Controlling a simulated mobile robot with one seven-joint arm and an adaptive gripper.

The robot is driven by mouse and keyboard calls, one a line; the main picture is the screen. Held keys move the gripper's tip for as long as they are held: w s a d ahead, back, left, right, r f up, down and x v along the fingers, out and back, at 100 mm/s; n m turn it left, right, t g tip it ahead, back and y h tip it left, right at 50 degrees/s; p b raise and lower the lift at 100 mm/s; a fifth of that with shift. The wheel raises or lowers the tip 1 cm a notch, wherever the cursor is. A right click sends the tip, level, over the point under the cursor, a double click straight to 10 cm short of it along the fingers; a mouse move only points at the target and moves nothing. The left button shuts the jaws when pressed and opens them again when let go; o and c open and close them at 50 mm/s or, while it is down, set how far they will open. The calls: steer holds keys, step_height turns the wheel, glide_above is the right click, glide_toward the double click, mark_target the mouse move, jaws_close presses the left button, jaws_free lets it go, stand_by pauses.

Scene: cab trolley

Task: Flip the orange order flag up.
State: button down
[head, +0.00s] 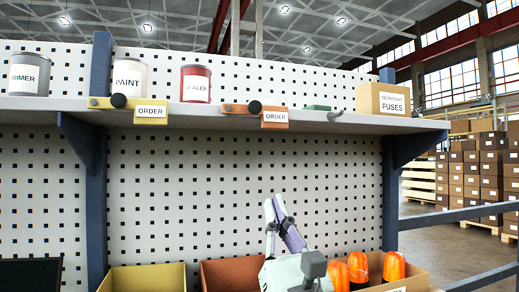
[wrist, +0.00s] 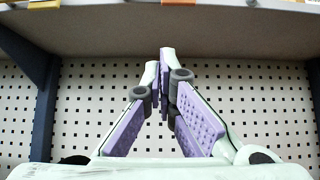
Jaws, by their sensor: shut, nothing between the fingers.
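The orange order flag (head: 275,118) hangs down at the front edge of the shelf, its "ORDER" label facing me. An orange bracket with a black knob (head: 254,107) is at its left. Its lower edge shows at the top of the wrist view (wrist: 178,2). My gripper (head: 274,205) is below the shelf, under the orange flag and apart from it, pointing upward. In the wrist view its fingertips (wrist: 166,52) are together with nothing between them.
A yellow order flag (head: 151,113) hangs to the left on the same shelf (head: 340,122). Cans and a fuses box (head: 382,99) stand on the shelf. Below are a yellow bin (head: 148,278), an orange-brown bin (head: 228,273) and a box with orange items (head: 393,267). Perforated board stands behind.

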mark_target(258, 115)
steer(key=s+r+p+x, duration=0.2)
steer(key=p+x, duration=0.4)
steer(key=x, duration=0.6)
steer(key=shift+w+d+r+p, duration=0.2)
steer(key=shift+w+r+p, duration=0.1)
steer(key=shift+r, duration=0.05)
steer(key=shift+d, duration=0.1)
steer(key=shift+d+r+n+y, duration=0.2)
steer(key=shift+n+y, duration=0.4)
steer(key=shift+n, duration=0.2)
